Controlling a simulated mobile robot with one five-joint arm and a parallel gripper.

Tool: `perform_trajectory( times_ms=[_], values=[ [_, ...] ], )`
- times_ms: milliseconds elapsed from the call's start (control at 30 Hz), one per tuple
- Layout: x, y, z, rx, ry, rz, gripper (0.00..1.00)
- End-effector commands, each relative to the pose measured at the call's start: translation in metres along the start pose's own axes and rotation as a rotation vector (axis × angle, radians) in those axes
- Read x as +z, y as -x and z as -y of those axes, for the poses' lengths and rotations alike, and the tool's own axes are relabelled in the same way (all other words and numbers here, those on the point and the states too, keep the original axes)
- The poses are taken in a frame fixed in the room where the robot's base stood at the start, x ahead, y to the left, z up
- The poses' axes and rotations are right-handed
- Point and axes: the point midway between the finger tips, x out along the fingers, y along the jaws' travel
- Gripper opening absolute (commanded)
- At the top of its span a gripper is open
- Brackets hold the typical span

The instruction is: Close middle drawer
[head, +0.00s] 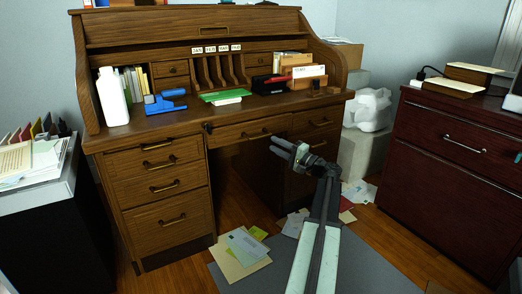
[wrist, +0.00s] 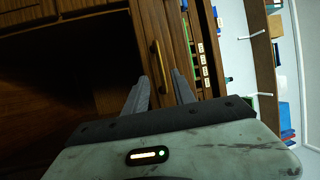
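The middle drawer (head: 236,133) of the wooden roll-top desk is the wide one under the desktop, above the knee space. Its front looks slightly forward of the desk, but how far it is out is hard to tell. A brass handle (head: 257,135) is on its front. My gripper (head: 275,144) is in front of the drawer's right part, pointing at it. In the wrist view, turned sideways, the drawer front (wrist: 148,22) and its handle (wrist: 157,62) show ahead. My gripper (wrist: 160,75) has its fingers apart, with the handle between them in the picture; contact is not clear.
Side drawers (head: 160,185) flank the knee space. A blue stapler (head: 165,102), a white bottle (head: 112,97) and a green folder (head: 222,96) sit on the desktop. Papers (head: 243,250) lie on the floor. A dark red cabinet (head: 440,170) stands at right.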

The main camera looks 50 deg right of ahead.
Motion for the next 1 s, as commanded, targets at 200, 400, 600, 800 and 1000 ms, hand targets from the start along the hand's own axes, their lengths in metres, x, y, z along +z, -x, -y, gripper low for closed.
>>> perform_trajectory(
  times_ms=[200,400,600,800,1000],
  values=[
    [-0.001,-0.022,0.004,0.001,0.000,0.002,0.31],
    [0.000,-0.060,0.003,0.001,-0.001,0.004,0.31],
    [0.001,-0.079,0.002,0.001,-0.001,0.002,0.31],
    [0.001,-0.080,0.002,0.001,-0.001,0.001,0.31],
    [0.001,-0.079,0.002,0.001,-0.001,0.001,0.00]
  ],
)
